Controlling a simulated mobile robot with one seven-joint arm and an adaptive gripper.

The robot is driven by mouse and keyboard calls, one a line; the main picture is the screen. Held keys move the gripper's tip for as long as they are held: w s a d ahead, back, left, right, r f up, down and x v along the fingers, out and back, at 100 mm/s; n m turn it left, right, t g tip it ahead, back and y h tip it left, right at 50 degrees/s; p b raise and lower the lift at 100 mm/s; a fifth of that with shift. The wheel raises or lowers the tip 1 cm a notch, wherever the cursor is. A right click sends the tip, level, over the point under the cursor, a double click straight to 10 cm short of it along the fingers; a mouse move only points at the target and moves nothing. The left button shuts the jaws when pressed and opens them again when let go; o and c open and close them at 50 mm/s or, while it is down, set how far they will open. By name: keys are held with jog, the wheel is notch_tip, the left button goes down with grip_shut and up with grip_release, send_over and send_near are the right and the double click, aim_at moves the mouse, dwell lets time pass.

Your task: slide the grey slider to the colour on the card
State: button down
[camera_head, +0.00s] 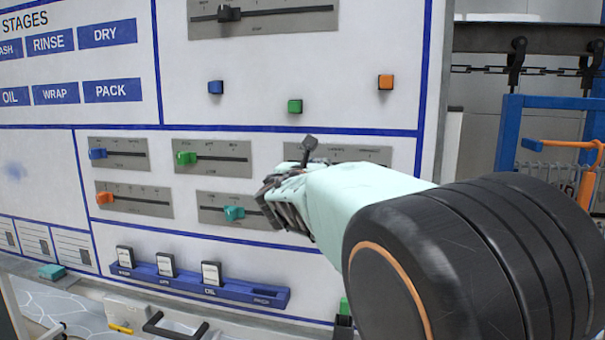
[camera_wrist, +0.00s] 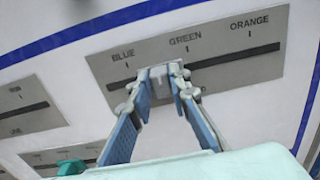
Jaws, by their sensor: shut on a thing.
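The grey slider (camera_wrist: 162,86) sits on a grey plate (camera_wrist: 105,66) labelled BLUE, GREEN and ORANGE, with a dark slot. In the wrist view the slider stands between the BLUE and GREEN marks, closer to GREEN. My gripper (camera_wrist: 164,78) is shut on it, one finger on each side. In the head view my gripper (camera_head: 276,200) is at the wall panel, and my arm hides the slider and much of its plate (camera_head: 365,155). Cards (camera_head: 211,273) stand in a blue rack (camera_head: 240,293) below. I cannot make out a colour on any card.
Other sliders are close to my gripper: teal (camera_head: 234,213), green (camera_head: 186,158), blue (camera_head: 97,154) and orange (camera_head: 104,198). Blue (camera_head: 216,87), green (camera_head: 295,106) and orange (camera_head: 385,82) blocks are on the panel above. A blue frame (camera_head: 508,130) stands at the right.

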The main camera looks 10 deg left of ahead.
jog(key=d+b, duration=0.1)
jog(key=d, duration=0.3)
jog(key=shift+s+d+b, duration=0.15)
jog(key=shift+b, duration=0.15)
jog(key=c, duration=1.8)
grip_release()
jog(key=s, duration=0.7)
jog(key=shift+s+a, duration=0.25)
jog(key=shift+a, duration=0.05)
jog(key=shift+d, duration=0.1)
